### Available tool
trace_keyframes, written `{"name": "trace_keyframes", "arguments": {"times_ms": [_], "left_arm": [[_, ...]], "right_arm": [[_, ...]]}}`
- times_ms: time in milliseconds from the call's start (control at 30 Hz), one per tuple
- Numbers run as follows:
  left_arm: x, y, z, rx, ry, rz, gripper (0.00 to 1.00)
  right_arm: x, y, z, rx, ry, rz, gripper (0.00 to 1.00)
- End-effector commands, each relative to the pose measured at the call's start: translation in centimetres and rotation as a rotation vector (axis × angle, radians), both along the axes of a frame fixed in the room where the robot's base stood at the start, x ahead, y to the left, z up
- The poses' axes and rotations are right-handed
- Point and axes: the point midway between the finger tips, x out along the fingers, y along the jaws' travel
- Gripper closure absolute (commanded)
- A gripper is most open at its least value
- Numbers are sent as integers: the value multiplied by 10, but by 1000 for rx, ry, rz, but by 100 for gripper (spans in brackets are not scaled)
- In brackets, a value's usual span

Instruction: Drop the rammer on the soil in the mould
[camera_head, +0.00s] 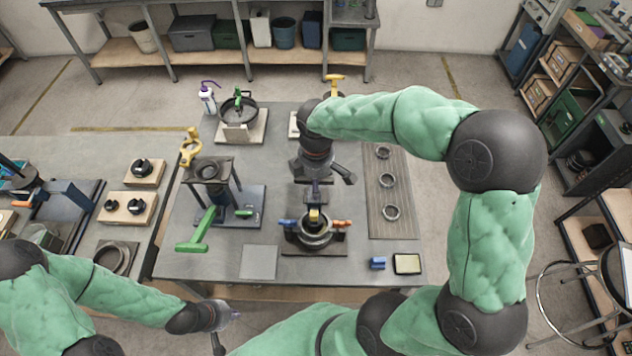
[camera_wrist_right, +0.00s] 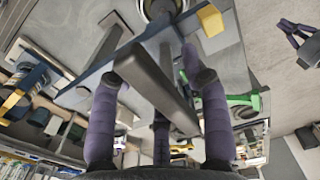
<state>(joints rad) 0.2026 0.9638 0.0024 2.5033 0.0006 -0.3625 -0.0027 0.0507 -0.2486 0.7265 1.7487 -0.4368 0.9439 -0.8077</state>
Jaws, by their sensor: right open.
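The dark round mould (camera_head: 316,236) sits on a dark base at the table's middle, with a blue grip at its left and an orange-red one at its right. My right gripper (camera_head: 316,190) is above it, pointing down and hiding part of it. In the right wrist view the right gripper's (camera_wrist_right: 160,72) purple fingers stand apart, on either side of a grey bar (camera_wrist_right: 160,85). I cannot tell whether they touch it. A yellow piece (camera_head: 314,215) shows over the mould. I cannot make out the rammer or soil for certain. My left gripper (camera_head: 230,315) hangs off the table's front edge, its jaws unclear.
A stand with a green lever (camera_head: 204,229) is left of the mould. A board with several rings (camera_head: 388,181) lies to the right. A grey plate (camera_head: 259,262) lies at the front.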

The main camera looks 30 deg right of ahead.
Motion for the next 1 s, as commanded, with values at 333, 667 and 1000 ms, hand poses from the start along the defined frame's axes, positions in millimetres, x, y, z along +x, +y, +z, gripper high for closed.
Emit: {"name": "trace_keyframes", "arguments": {"times_ms": [333,667,1000], "left_arm": [[0,0,0,0,0,0,100],[0,0,2,0,0,0,100],[0,0,32,0,0,0,100]], "right_arm": [[0,0,-1,0,0,0,79],[0,0,2,1,1,0,100],[1,0,49,1,-3,-2,100]]}}
